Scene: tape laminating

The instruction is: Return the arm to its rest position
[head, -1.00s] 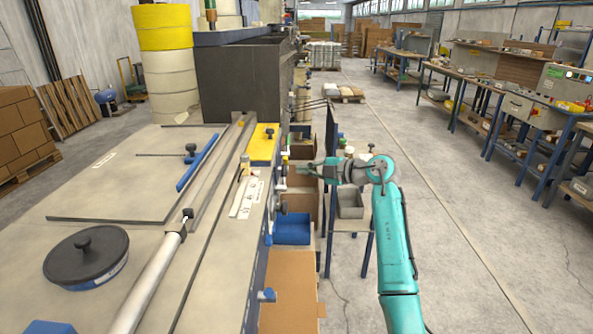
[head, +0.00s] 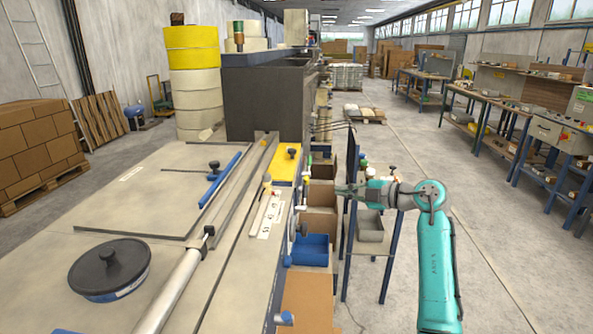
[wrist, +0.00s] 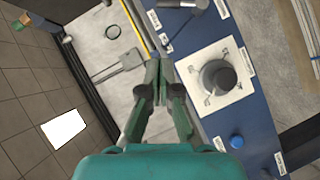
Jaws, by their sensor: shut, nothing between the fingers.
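My gripper (head: 345,190) is at the end of my teal arm, to the right of the machine's table edge in the head view. It points left toward the machine side, over the area of the bins. In the wrist view my gripper (wrist: 158,70) shows its green fingers close together and empty. Below it there is a blue panel (wrist: 215,115) with a white plate (wrist: 205,60) and a dark round knob (wrist: 218,78).
The laminating machine table (head: 140,200) with a black lidded pot (head: 108,268) fills the left. A grey bin (head: 372,228) and a blue bin (head: 310,249) sit near my arm. Workbenches (head: 500,105) line the right.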

